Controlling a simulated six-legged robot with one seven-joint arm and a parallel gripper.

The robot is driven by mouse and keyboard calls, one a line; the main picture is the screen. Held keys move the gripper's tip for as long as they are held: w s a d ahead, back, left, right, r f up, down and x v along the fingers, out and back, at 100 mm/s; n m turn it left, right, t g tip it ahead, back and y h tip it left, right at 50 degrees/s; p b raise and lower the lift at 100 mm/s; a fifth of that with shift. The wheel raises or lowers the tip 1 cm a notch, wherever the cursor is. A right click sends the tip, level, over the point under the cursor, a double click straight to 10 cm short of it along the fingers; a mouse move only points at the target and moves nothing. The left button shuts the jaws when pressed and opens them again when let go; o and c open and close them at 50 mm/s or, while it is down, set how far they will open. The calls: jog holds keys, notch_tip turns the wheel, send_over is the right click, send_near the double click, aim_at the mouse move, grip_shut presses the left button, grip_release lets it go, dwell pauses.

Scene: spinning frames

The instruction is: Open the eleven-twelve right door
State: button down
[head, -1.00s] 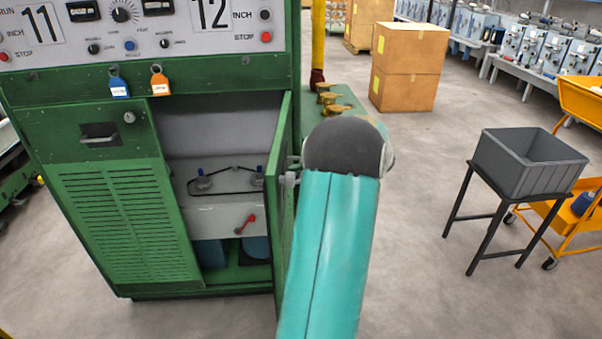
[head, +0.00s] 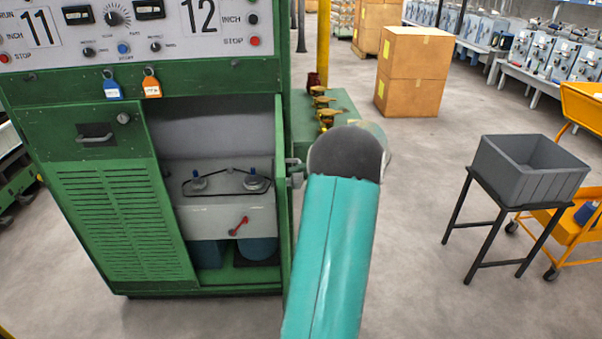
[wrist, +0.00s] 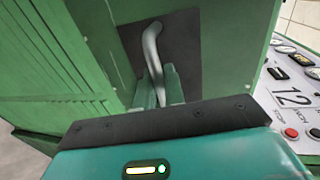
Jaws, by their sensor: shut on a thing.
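The right door (head: 282,195) of the green eleven-twelve cabinet stands open. It is seen nearly edge-on in the head view, with the compartment bare to its left. In the wrist view the door's green face (wrist: 225,50) carries a bent metal handle (wrist: 151,45) on a dark plate. My gripper (wrist: 158,88) has its teal fingers shut around the lower part of this handle. In the head view my teal arm hides most of the gripper and the lower outer side of the door.
The louvred left door (head: 122,215) is shut. Inside the compartment are a grey unit (head: 225,205) and a red lever (head: 238,226). A grey bin (head: 530,165) on a black stand is at right. Clear floor lies between my arm and the stand.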

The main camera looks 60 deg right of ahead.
jog(key=shift+s+d, duration=0.2)
jog(key=shift+s, duration=0.1)
jog(key=shift+s+y, duration=0.1)
jog(key=shift+y, duration=0.2)
jog(key=c, duration=1.6)
grip_release()
jog(key=shift+o, duration=0.2)
jog(key=v, duration=1.3)
jog(key=shift+s+d+r, duration=0.2)
jog(key=shift+s+d, duration=0.05)
jog(key=shift+s, duration=0.05)
